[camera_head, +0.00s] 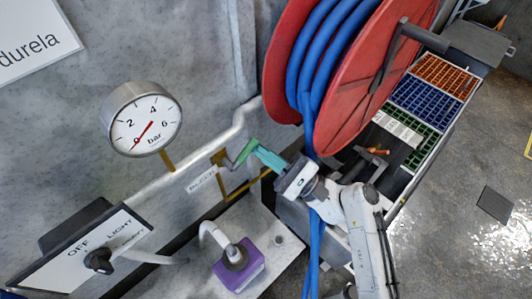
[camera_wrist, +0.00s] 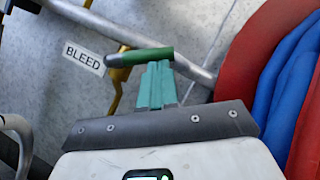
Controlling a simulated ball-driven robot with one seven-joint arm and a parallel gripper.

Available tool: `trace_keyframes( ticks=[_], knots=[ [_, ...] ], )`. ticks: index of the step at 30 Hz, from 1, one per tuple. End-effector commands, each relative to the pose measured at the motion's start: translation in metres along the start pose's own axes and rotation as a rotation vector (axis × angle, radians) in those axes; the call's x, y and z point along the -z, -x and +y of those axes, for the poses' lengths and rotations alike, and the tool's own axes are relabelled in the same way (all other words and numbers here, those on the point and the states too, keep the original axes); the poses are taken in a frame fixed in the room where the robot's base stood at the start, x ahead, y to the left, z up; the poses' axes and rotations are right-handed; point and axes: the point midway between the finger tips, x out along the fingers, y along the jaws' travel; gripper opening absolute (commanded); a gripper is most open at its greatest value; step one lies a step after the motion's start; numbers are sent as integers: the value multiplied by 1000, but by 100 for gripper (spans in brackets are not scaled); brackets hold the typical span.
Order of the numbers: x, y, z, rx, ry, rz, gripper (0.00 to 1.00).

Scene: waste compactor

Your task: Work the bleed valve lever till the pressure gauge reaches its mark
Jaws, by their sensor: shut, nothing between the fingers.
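The pressure gauge (camera_head: 120,125) is a round white dial in a grey case, labelled in bar. Its red needle points to the lower left, near 0; I cannot make out a separate target mark. The green bleed valve lever (camera_head: 241,155) sits on the pipe beside the "BLEED" label (camera_head: 202,180). In the wrist view the lever (camera_wrist: 140,57) lies roughly level, just beyond my fingertips. My gripper (camera_head: 254,148) has teal fingers, shut and empty. Its tips (camera_wrist: 157,66) are at the lever's right end; I cannot tell whether they touch.
A red reel (camera_head: 345,95) with blue hose stands close to the right of my gripper. An OFF/LIGHT switch panel (camera_head: 65,262) is at lower left. A purple block (camera_head: 239,270) with a grey hose is below. Coloured bins (camera_head: 418,95) stand at the right.

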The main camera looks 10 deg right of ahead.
Motion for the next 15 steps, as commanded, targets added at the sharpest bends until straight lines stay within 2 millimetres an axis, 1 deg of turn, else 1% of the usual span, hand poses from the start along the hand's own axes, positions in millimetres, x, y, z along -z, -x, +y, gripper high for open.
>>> trace_keyframes(
  ticks=[8, 15],
  knots=[
    [-4, -3, -2, -32, 47, -4, 0],
    [-12, -9, -6, -100, 149, -5, 0]
  ],
)
